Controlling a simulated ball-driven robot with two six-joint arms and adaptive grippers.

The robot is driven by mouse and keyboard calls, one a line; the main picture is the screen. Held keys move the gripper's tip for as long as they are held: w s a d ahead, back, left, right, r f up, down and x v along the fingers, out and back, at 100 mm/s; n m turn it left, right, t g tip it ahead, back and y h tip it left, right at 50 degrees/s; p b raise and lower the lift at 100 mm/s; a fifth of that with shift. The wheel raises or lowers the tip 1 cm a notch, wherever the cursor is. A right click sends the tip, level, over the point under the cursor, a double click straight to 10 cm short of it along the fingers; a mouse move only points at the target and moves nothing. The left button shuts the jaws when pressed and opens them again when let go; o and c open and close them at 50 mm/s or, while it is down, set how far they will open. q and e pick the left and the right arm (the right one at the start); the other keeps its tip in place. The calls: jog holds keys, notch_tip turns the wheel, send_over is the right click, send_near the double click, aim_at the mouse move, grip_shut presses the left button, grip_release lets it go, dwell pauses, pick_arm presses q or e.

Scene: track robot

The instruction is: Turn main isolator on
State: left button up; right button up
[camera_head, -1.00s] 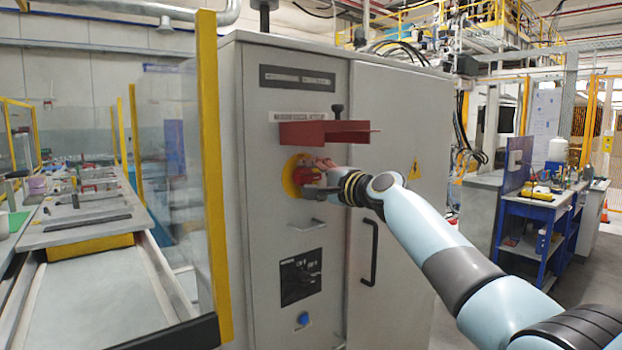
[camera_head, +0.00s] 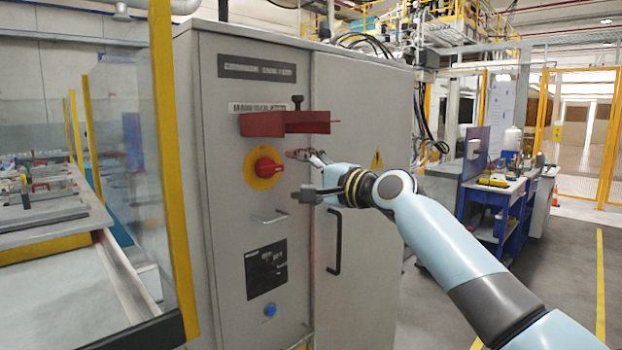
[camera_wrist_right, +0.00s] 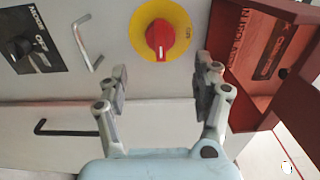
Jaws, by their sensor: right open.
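The main isolator is a red rotary knob on a round yellow plate (camera_head: 265,167) on the grey cabinet front. In the head view its grip lies about level. In the right wrist view the red knob (camera_wrist_right: 160,38) has its grip upright in the picture, a white mark at its lower end; the small lettering beside it is unclear. My right gripper (camera_head: 300,176) is open and empty, right of the knob and apart from it. In the wrist view its two fingers (camera_wrist_right: 162,82) stand apart, below the knob in the picture. My left gripper is not in view.
A red cover (camera_head: 285,123) juts out above the knob. A metal handle (camera_head: 270,217) and a black switch panel (camera_head: 266,270) sit below it. A black door handle (camera_head: 335,242) is to the right. A glass guard with a yellow post (camera_head: 170,150) stands left.

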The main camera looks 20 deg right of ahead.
jog(key=shift+v, duration=1.6)
